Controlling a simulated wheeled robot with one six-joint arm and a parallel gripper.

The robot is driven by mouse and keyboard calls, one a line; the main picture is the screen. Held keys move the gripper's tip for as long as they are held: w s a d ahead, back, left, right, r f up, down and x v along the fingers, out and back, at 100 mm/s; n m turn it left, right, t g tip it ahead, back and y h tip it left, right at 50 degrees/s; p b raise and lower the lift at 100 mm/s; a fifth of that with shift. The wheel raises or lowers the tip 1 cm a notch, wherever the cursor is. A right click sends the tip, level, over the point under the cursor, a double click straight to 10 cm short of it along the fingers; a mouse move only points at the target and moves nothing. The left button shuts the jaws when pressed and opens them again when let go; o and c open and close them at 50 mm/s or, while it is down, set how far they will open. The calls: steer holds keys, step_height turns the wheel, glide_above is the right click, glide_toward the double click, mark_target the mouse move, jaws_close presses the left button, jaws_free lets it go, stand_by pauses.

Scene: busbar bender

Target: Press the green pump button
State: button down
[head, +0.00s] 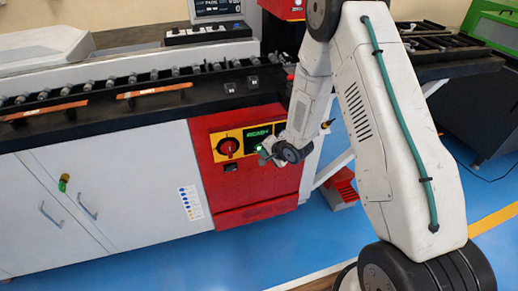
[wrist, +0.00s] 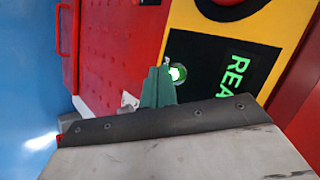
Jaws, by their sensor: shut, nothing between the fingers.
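The green pump button (wrist: 178,74) shows as a lit green disc with a white centre in the wrist view. It sits on the black part of the yellow panel, beside the green "REA…" lettering (wrist: 236,72). My gripper (wrist: 160,80), with green fingers, is shut and empty. Its tips are right at the button and hide part of its edge; I cannot tell whether they touch it. In the head view my gripper (head: 265,157) is at the front of the red cabinet, just below the green "READY" text (head: 257,134).
The red cabinet (head: 245,185) is set between white cabinet doors (head: 110,190) and a white leg frame. A black roller bench (head: 130,105) runs above. Blue floor (head: 290,240) lies open in front.

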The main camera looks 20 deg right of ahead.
steer(key=s, duration=0.5)
stand_by(0.3)
stand_by(0.7)
